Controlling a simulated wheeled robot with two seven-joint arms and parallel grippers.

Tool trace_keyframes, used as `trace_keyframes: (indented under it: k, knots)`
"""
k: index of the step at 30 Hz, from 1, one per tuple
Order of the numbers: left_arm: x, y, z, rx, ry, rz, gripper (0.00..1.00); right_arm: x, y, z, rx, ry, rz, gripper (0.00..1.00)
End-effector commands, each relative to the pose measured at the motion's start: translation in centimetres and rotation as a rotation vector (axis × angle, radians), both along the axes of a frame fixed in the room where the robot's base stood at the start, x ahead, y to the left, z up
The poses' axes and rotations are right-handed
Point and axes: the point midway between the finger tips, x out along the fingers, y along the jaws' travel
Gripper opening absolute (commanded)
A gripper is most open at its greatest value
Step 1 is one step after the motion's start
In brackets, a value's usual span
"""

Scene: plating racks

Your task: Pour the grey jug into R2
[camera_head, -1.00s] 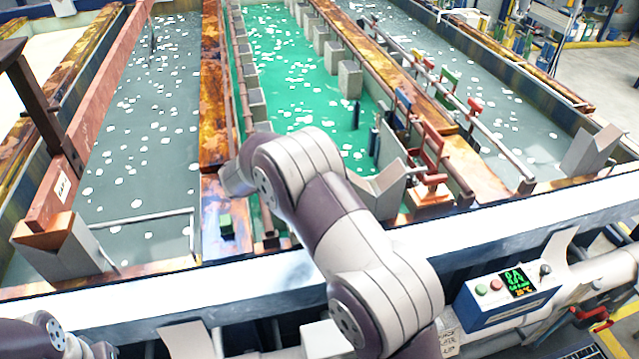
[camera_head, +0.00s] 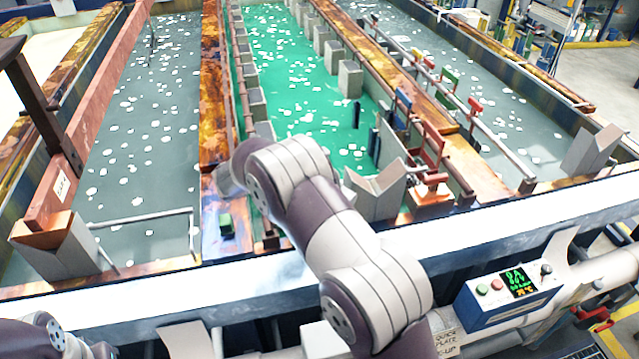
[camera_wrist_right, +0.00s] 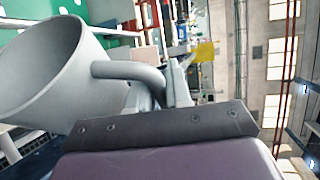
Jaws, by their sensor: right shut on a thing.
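The grey jug (camera_wrist_right: 45,75) fills the left of the right wrist view. My right gripper (camera_wrist_right: 172,88) is shut on its curved handle (camera_wrist_right: 130,71). The wrist view is rolled, so I cannot judge the jug's true tilt, and its contents do not show. In the head view my right arm reaches over the front of the tanks; the jug and gripper are hidden there. The tank with green liquid (camera_head: 310,90) lies in the middle, between two grey-liquid tanks, left (camera_head: 140,150) and right (camera_head: 470,75). No R2 label is readable. My left gripper is out of view.
A white front ledge (camera_head: 150,290) runs across the tanks. Rusty walls divide them. Grey blocks line the green tank, and a grey V-shaped bracket (camera_head: 375,195) stands near my right arm. A blue control box (camera_head: 505,295) sits at the front right.

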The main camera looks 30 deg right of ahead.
Motion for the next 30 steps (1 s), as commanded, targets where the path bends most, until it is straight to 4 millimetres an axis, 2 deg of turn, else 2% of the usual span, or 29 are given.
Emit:
trace_keyframes:
  k: [17,30]
  knots:
    - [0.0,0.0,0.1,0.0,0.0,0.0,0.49,0.1,0.0,0.1,-0.002,0.003,0.001,0.0]
    - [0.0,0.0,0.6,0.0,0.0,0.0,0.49,1.8,1.1,0.2,-0.082,0.137,0.0,0.0]
